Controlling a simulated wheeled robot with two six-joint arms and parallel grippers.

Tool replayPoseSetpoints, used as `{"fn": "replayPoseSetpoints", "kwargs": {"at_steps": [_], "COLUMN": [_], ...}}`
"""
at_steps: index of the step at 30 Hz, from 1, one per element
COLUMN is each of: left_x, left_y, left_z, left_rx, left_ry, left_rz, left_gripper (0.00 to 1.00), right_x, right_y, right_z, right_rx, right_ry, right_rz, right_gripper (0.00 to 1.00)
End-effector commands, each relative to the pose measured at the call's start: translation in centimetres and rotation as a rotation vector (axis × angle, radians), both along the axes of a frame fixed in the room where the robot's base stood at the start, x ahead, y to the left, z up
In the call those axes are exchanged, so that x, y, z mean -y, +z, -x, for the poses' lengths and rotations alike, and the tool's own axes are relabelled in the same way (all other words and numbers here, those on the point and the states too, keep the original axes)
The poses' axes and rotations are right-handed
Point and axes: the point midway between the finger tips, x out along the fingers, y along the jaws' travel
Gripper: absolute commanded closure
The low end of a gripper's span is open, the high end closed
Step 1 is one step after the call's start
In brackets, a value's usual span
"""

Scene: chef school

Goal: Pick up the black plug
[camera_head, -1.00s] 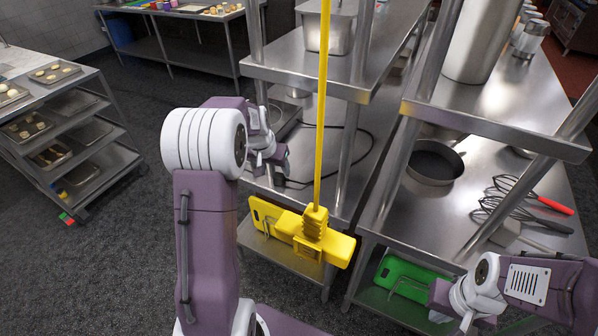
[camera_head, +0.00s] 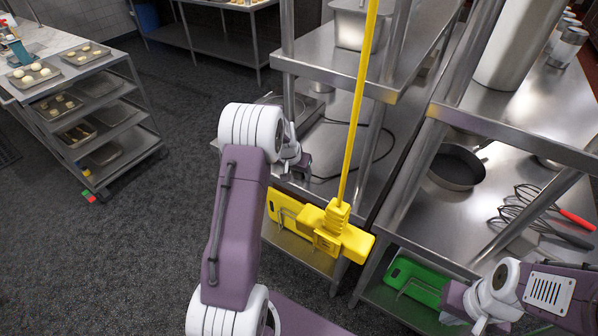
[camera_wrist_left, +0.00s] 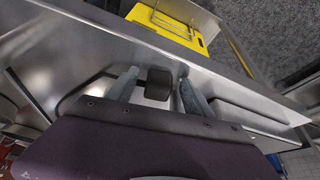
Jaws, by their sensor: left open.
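A small black block that looks like the plug (camera_wrist_left: 158,84) shows in the left wrist view, between the two grey fingers of my left gripper (camera_wrist_left: 157,77). The fingers are spread, with visible gaps to the block. In the head view my left gripper (camera_head: 301,167) is at the near left edge of the steel worktop, and the black cable (camera_head: 388,140) loops over that top toward it. The plug itself is hidden or too small there. My right wrist (camera_head: 492,298) is at the lower right; its fingers cannot be made out.
A yellow pole with a yellow block (camera_head: 340,240) stands close right of my left gripper. Steel shelf posts and an upper shelf (camera_head: 330,70) overhang the worktop. A green board (camera_head: 415,283) is on the lower shelf. A tray rack (camera_head: 110,118) stands left; the floor between is free.

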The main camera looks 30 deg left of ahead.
Motion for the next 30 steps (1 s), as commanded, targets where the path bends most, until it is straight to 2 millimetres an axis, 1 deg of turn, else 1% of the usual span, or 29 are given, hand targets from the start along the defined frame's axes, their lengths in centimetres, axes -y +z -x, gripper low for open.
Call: {"fn": "replayPoseSetpoints", "kwargs": {"at_steps": [3, 4, 5, 6, 8, 9, 10, 17, 20, 23, 26, 27, 30], "left_x": [0.0, 0.0, 0.0, 0.0, 0.0, 0.0, 0.0, 0.0, 0.0, 0.0, 0.0, 0.0, 2.3], "left_y": [0.0, 0.0, 0.0, 0.0, 0.0, 0.0, 0.0, 0.1, 0.5, 1.6, 3.3, 4.2, 5.4], "left_z": [0.0, 0.0, 0.0, 0.0, 0.0, 0.0, 0.0, 0.0, 0.0, -0.1, -0.1, -0.1, -0.3], "left_rx": [0.0, 0.0, 0.0, 0.0, 0.0, 0.0, 0.0, 0.0, 0.001, 0.004, 0.004, 0.005, 0.002], "left_ry": [0.0, 0.0, 0.0, 0.0, 0.0, 0.0, 0.0, 0.0, 0.0, 0.001, 0.0, 0.0, -0.006], "left_rz": [0.0, 0.0, 0.0, 0.0, 0.0, 0.0, 0.0, 0.0, 0.0, 0.0, 0.0, -0.001, -0.001], "left_gripper": [0.4, 0.46, 0.54, 0.65, 0.82, 0.93, 1.0, 1.0, 1.0, 1.0, 1.0, 1.0, 1.0], "right_x": [0.0, 0.0, 0.0, 0.0, 0.0, 0.0, 0.0, 0.0, 0.0, 0.0, 0.0, 0.0, 0.0], "right_y": [0.0, 0.0, 0.0, 0.0, 0.0, 0.0, 0.0, 0.0, -0.1, -0.2, -0.3, -0.4, -0.5], "right_z": [0.0, 0.0, 0.0, 0.0, 0.0, 0.0, 0.0, 0.0, 0.0, 0.0, 0.0, 0.0, 0.0], "right_rx": [0.0, 0.0, 0.0, 0.0, 0.0, 0.0, 0.0, 0.0, 0.0, 0.0, 0.0, 0.0, 0.0], "right_ry": [0.0, 0.0, 0.0, 0.0, 0.0, 0.0, 0.0, 0.0, 0.0, 0.0, 0.0, 0.0, 0.0], "right_rz": [0.0, 0.0, 0.0, 0.0, 0.0, 0.0, 0.0, 0.0, 0.0, 0.0, 0.0, 0.0, 0.0], "right_gripper": [1.0, 1.0, 1.0, 1.0, 1.0, 1.0, 1.0, 1.0, 1.0, 1.0, 1.0, 1.0, 1.0]}}
